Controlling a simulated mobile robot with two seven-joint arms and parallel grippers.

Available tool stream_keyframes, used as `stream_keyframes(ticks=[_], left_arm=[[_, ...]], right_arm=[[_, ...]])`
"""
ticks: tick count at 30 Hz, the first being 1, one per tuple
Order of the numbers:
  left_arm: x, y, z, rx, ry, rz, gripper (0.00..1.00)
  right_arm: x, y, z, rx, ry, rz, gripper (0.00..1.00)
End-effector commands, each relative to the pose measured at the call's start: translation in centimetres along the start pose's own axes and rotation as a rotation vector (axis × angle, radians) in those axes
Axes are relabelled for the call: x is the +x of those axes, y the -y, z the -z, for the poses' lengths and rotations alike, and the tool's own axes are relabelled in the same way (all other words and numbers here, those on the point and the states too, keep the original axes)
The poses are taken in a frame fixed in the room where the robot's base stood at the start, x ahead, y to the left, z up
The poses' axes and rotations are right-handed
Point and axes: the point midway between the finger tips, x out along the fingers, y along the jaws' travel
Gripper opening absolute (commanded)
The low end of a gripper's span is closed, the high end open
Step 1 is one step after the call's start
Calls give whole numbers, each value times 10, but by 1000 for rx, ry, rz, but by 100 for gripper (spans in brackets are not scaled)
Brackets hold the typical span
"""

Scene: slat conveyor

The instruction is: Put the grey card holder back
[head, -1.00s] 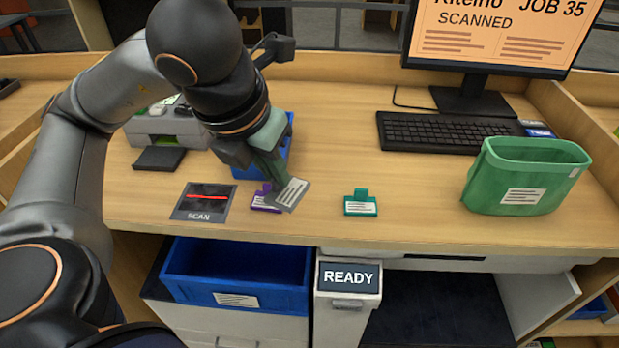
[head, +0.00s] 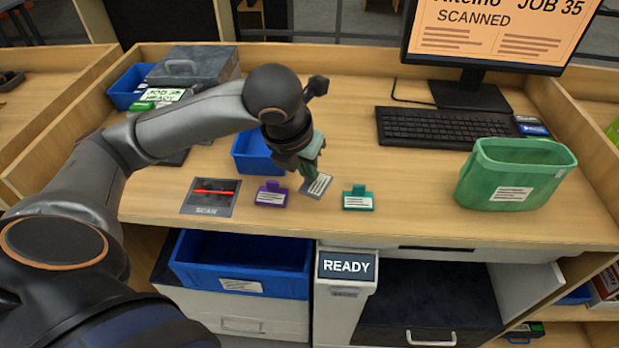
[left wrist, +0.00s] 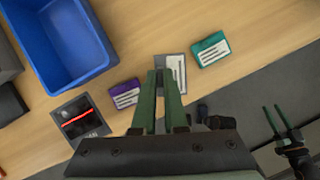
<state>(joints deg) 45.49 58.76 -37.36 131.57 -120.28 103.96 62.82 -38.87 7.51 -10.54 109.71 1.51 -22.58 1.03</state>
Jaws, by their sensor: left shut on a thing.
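The grey card holder (head: 317,185), with a white label, is in my left gripper (head: 312,168), just above or touching the desk; I cannot tell which. It sits between the purple card holder (head: 271,195) and the teal card holder (head: 358,198), which lie apart from it on the desk. In the left wrist view the grey holder (left wrist: 176,68) shows at the green fingertips, tilted, with its lower part hidden by the fingers. My right gripper (left wrist: 272,107) shows only in the left wrist view, away from the desk, its two fingers apart and empty.
The scan pad (head: 210,197) lies left of the purple holder. A blue bin (head: 256,155) stands behind the gripper. A green bin (head: 515,175) and keyboard (head: 440,130) are to the right. A blue drawer tray (head: 240,268) is below the desk edge.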

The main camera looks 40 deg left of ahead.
Motion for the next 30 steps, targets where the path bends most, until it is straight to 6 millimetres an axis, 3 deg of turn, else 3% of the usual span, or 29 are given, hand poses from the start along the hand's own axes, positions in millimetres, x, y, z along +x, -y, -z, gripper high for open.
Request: stream_keyframes(ticks=[4, 10, 24, 25, 30], left_arm=[[15, 0, -4, -2, -4, -2, 0], [39, 0, 6, 0, -3, -2, 0], [47, 0, 9, 0, 1, -1, 0], [45, 0, 8, 0, 0, -1, 13], [45, 0, 8, 0, 0, -1, 32]], right_arm=[[-1, 0, 1, 0, 1, 0, 50], [-5, 1, 5, 0, 2, 1, 50], [0, 0, 0, 0, 1, 1, 50], [-2, 0, 1, 0, 1, 1, 50], [-2, 0, 2, 0, 1, 1, 50]])
